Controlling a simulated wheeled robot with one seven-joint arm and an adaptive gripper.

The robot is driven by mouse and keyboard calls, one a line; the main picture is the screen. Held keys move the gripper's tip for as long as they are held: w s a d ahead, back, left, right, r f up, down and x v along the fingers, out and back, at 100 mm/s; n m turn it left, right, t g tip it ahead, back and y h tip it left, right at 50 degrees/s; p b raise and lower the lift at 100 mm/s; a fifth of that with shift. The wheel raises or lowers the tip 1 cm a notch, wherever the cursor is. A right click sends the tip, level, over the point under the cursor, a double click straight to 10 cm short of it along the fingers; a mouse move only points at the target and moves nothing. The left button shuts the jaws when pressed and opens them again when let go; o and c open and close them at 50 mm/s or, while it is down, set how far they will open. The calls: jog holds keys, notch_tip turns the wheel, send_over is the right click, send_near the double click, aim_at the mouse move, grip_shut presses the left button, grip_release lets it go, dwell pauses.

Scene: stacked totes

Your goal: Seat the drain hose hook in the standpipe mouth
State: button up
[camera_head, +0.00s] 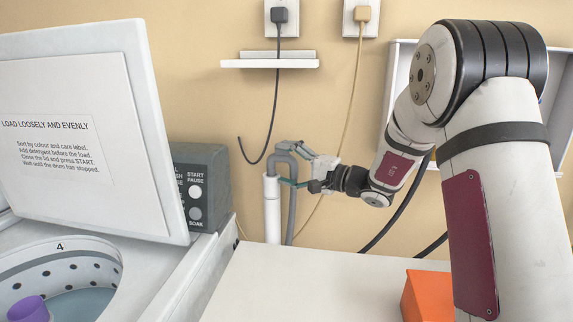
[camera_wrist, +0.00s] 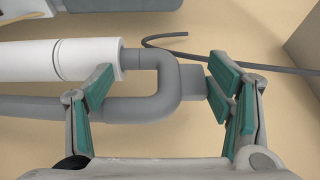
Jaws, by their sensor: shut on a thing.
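The white standpipe (camera_head: 272,210) stands upright against the wall behind the counter; its open end also shows in the wrist view (camera_wrist: 60,61). The grey drain hose hook (camera_wrist: 166,88) is a U-bend over the standpipe mouth. Its short end lines up with the mouth and meets it; how deep it sits I cannot tell. The grey hose (camera_head: 292,205) runs down beside the pipe. My gripper (camera_head: 287,165) is shut on the hook, its teal pads (camera_wrist: 160,80) on either side of the bend. The fingers partly hide the hook in the head view.
The washer's raised lid (camera_head: 80,130) and control panel (camera_head: 203,190) stand left of the standpipe. A white counter (camera_head: 310,285) with an orange box (camera_head: 427,295) lies in front. A dark cord (camera_head: 273,110) hangs close by the hook. A shelf (camera_head: 270,64) is above.

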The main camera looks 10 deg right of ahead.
jog(key=shift+f, duration=0.25)
jog(key=o, duration=1.3)
jog(key=shift+c, duration=0.2)
jog(key=v, duration=1.2)
